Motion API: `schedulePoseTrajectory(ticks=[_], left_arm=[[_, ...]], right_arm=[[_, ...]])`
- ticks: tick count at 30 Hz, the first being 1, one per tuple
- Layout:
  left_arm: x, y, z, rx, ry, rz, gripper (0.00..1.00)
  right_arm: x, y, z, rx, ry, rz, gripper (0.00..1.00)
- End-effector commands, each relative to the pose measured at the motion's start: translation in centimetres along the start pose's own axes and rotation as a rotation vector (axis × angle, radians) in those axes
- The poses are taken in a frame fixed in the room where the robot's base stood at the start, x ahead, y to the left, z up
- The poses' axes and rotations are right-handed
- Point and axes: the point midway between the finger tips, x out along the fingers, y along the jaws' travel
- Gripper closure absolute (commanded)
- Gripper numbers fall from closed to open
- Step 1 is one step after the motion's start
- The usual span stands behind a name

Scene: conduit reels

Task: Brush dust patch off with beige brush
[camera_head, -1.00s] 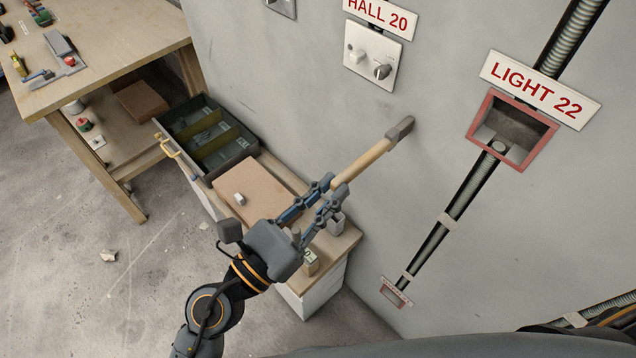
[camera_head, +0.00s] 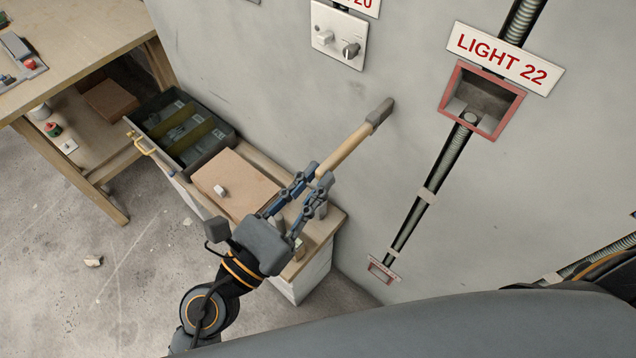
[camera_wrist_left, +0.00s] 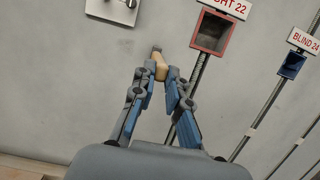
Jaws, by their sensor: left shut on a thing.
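My left gripper (camera_head: 304,187) is shut on the beige handle of the brush (camera_head: 346,150). The brush points up and right toward the wall, its grey head (camera_head: 380,113) at the far end, left of the red-framed box under the LIGHT 22 sign. In the left wrist view, the brush (camera_wrist_left: 160,69) extends ahead between the fingers of the gripper (camera_wrist_left: 160,88). A faint smudge on the grey wall (camera_wrist_left: 121,48) shows in the left wrist view; I cannot tell whether it is the dust patch. My right gripper is not in view.
The red-framed box (camera_head: 452,88) is set in the wall, with a conduit (camera_head: 428,190) running down from it. A switch plate (camera_head: 338,38) is up left. Below stand a cabinet with an open parts drawer (camera_head: 152,124) and a cardboard box (camera_head: 236,184). A workbench (camera_head: 100,55) is at left.

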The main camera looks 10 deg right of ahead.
Motion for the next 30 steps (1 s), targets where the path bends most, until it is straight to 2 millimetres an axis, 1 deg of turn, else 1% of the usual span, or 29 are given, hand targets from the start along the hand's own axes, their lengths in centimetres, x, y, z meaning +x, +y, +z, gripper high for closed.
schedulePoseTrajectory(ticks=[3, 11, 21, 30], left_arm=[[0.0, 0.9, 0.1, 0.002, -0.001, 0.001, 1.0], [-0.1, 1.6, 0.1, 0.001, -0.001, 0.001, 1.0], [0.0, 3.8, 0.0, 0.001, -0.001, 0.002, 1.0], [0.1, 4.7, 0.0, 0.002, -0.001, 0.001, 1.0]], right_arm=[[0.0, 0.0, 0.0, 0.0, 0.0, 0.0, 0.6], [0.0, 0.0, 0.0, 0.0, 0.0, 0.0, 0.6], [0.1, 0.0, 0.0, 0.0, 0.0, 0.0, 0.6], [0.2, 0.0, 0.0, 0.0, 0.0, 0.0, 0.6]])
